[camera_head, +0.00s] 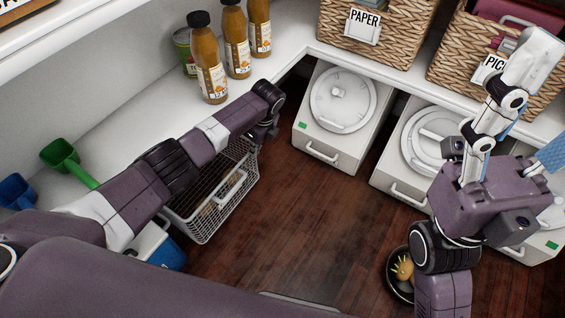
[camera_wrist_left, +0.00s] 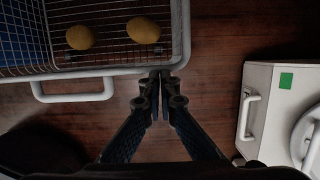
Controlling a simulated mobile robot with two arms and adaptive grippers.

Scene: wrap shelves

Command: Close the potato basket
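The potato basket (camera_head: 225,205) is a white wire drawer that stands out from under the left counter over the floor. Its front handle and rim show in the left wrist view (camera_wrist_left: 75,97), with two potatoes (camera_wrist_left: 143,30) inside. My left arm crosses above the basket in the head view. My left gripper (camera_wrist_left: 160,78) has its fingers drawn together, with nothing seen between them. Its tips are at the basket's front corner; I cannot tell whether they touch it. My right gripper (camera_head: 545,105) is at the far right, spread open and empty, well away from the basket.
White lidded bins (camera_head: 340,105) with handles stand under the back counter. Bottles (camera_head: 210,65) and a green scoop (camera_head: 60,155) are on the left counter. A dark bowl (camera_head: 392,285) lies on the floor at lower right. The middle floor (camera_head: 310,220) is clear.

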